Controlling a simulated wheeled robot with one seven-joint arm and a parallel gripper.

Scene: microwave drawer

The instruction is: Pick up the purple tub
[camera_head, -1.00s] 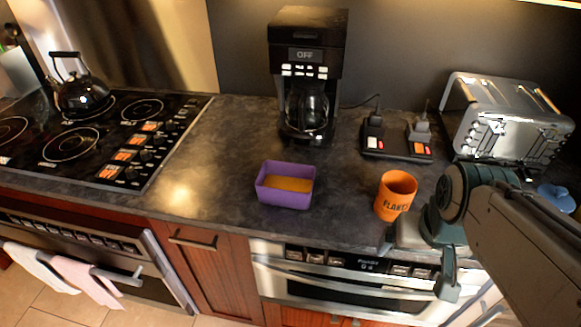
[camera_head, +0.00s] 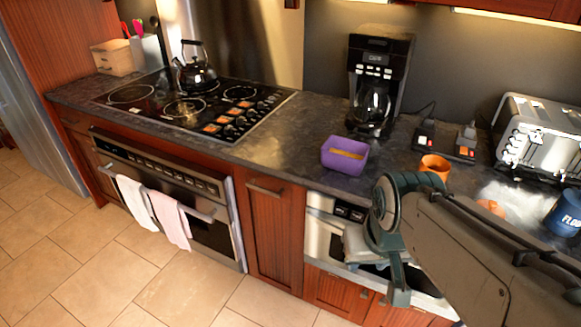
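The purple tub (camera_head: 345,155) is a small rectangular open container with something orange-brown inside. It stands upright on the dark countertop near its front edge, in front of the coffee maker. My gripper (camera_head: 375,277) is in front of the counter, below and to the right of the tub, before the microwave drawer. Its two fingers look spread apart with nothing between them. It does not touch the tub. My arm comes in from the lower right and covers part of the counter and drawer.
An orange mug (camera_head: 434,165) stands right of the tub, partly behind my arm. The coffee maker (camera_head: 378,75) is behind the tub. The toaster (camera_head: 540,135) and a blue container (camera_head: 565,213) are at right. Counter left of the tub is clear up to the stove (camera_head: 205,105).

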